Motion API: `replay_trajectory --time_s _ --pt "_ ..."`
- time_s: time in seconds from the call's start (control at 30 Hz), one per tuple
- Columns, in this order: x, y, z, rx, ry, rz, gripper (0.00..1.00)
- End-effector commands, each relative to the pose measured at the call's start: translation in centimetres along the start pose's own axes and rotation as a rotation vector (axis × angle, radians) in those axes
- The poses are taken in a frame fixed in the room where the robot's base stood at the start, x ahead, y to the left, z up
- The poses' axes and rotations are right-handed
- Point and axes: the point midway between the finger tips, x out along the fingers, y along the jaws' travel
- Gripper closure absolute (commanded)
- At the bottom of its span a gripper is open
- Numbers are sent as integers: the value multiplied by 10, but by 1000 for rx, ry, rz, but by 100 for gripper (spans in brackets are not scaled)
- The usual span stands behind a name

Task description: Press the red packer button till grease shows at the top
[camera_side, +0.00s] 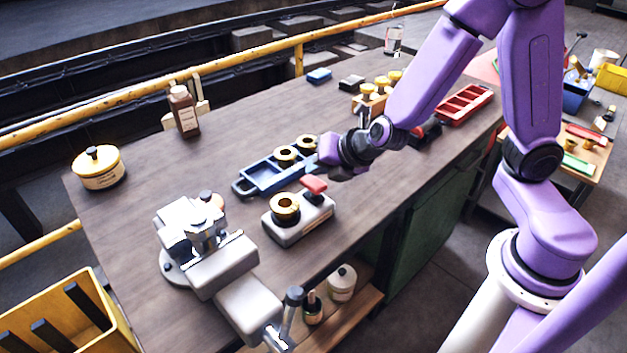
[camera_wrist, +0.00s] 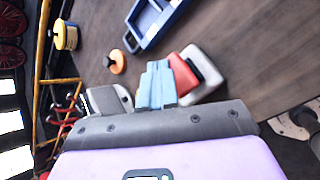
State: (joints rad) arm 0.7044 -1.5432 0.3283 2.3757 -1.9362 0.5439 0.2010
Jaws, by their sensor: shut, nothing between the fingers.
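The packer is a grey block (camera_side: 297,224) with a brass ring (camera_side: 285,208) on its left end and a raised red button (camera_side: 313,184) on its right end. In the wrist view the red button (camera_wrist: 183,73) lies just right of my fingers, with the pale packer body (camera_wrist: 205,70) beyond it. My gripper (camera_wrist: 158,66) is shut and empty, its light blue fingers together beside the button. Whether they touch it I cannot tell. In the side view my wrist is above and right of the button. The fingers hide part of the packer in the wrist view, and no grease can be made out.
A blue tray (camera_side: 250,181) with brass rings stands behind the packer. A grey vice (camera_side: 222,262) is at the front left. A yellow-lidded tin (camera_side: 97,172) and a brown bottle (camera_side: 184,112) stand farther left. A red tray (camera_side: 465,105) lies right. Bare bench surrounds the front right of the packer.

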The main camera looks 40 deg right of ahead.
Motion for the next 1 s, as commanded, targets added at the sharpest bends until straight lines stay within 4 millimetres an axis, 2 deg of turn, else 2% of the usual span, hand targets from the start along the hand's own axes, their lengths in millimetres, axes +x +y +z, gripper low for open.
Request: replay_trajectory --time_s 1.0 --pt "6 -4 -4 -1 1 -1 100"
